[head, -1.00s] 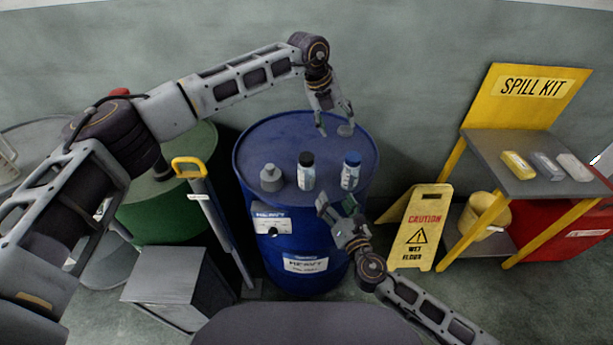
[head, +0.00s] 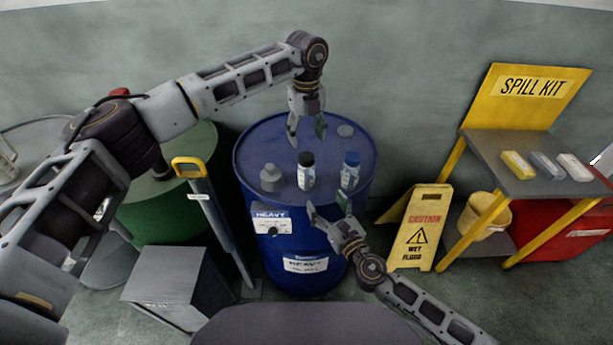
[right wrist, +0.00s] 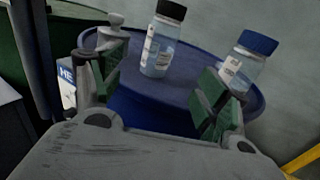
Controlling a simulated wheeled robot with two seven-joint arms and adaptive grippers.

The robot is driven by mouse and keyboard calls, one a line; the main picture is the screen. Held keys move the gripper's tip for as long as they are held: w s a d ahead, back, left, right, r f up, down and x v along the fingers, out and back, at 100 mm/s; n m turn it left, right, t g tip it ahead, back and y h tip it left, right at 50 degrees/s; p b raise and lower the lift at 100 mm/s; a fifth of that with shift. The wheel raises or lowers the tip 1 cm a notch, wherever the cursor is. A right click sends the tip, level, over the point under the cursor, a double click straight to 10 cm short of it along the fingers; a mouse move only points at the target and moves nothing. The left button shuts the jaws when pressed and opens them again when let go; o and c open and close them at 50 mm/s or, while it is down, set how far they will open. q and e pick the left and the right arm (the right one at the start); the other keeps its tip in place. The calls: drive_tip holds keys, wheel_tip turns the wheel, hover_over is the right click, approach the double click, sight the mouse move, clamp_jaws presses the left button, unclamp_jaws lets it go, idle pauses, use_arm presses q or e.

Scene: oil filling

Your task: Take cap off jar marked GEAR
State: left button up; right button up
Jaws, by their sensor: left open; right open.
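Two capped jars stand upright on the blue drum (head: 257,151). One is a clear jar with a black cap (head: 306,171), the other a clear jar with a blue cap (head: 350,171). Both show in the right wrist view, the black-capped jar (right wrist: 157,55) near the middle and the blue-capped jar (right wrist: 240,70) at the right. Their label words are too small to read. My left gripper (head: 306,132) is open, pointing down just above and behind the black cap, apart from it. My right gripper (head: 329,204) is open and empty, in front of and below the two jars.
A grey stepped fitting (head: 271,178) stands on the drum left of the jars. A flat grey disc (head: 345,130) lies at the drum's back right. A yellow caution sign (head: 418,228) and a spill kit stand (head: 530,150) are to the right.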

sight(310, 179)
drive_tip(key=shift+w, duration=0.2)
drive_tip(key=shift+x, duration=6.75)
drive_tip(key=shift+c, duration=0.3)
clamp_jaws()
use_arm(q)
drive_tip(key=shift+m, duration=0.3)
